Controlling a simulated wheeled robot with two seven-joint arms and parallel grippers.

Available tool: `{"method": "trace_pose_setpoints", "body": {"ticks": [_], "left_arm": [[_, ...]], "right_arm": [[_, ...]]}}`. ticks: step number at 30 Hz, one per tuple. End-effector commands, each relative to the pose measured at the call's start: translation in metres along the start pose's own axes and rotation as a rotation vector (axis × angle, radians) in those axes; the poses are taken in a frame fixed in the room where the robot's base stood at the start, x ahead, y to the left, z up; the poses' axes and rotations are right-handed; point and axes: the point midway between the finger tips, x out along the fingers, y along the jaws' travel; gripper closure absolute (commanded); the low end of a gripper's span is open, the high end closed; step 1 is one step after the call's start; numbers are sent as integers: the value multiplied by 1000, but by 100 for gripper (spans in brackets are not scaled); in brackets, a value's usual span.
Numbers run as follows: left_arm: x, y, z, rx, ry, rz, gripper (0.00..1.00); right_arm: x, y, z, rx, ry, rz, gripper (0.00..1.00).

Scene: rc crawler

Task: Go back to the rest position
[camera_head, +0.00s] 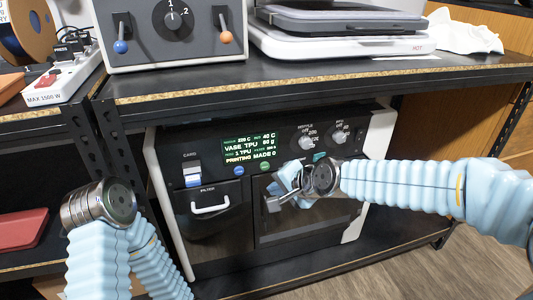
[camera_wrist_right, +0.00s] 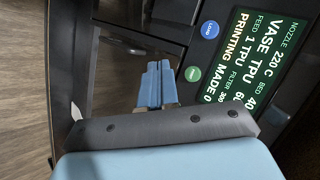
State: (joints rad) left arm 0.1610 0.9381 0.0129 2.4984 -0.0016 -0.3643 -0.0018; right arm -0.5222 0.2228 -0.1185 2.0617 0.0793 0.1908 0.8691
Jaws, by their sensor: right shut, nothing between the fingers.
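My right gripper (camera_head: 284,184) is in front of the printer (camera_head: 215,225), over its dark front door and below the knobs. In the right wrist view its blue fingers (camera_wrist_right: 157,88) are together with nothing between them. The printer's lit screen (camera_head: 249,148) reads "VASE TPU" and "PRINTING MADE 0" and also shows in the right wrist view (camera_wrist_right: 255,60). My left arm's light-blue sleeves and a metal joint show at the lower left of the head view; the left gripper is out of view.
The printer stands on the lower shelf of a black rack. A red case (camera_head: 22,229) lies at the left. Wooden floor (camera_head: 460,255) is clear at the lower right.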

Motion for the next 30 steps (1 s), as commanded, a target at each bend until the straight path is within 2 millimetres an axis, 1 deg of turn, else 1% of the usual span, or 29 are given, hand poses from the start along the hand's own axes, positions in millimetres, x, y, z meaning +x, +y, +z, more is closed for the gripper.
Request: {"method": "trace_pose_setpoints", "body": {"ticks": [2, 5, 6, 8, 9, 11, 12, 14, 15, 18, 21, 22, 25, 30], "left_arm": [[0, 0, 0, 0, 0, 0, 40], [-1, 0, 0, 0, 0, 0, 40], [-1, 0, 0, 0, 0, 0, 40], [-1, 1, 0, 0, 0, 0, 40], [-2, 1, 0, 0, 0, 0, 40], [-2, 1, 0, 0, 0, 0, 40], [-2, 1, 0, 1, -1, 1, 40], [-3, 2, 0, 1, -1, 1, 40], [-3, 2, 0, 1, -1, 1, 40], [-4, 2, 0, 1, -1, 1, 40], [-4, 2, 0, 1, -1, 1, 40], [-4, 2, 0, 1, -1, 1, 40], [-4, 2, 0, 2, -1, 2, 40], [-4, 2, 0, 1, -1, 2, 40]], "right_arm": [[14, 21, -1, -15, -3, 36, 100], [43, 72, -1, -65, -17, 116, 100], [56, 100, 1, -92, -30, 158, 100], [75, 150, 7, -135, -58, 223, 100], [85, 183, 14, -166, -84, 264, 100], [95, 234, 27, -208, -131, 319, 100], [99, 266, 39, -235, -166, 350, 100], [101, 309, 59, -271, -222, 386, 100], [101, 334, 73, -290, -259, 404, 100], [94, 381, 108, -330, -344, 426, 100], [87, 407, 133, -355, -402, 429, 100], [86, 412, 138, -360, -414, 429, 100], [82, 420, 148, -371, -435, 426, 100], [82, 420, 148, -375, -437, 425, 100]]}}
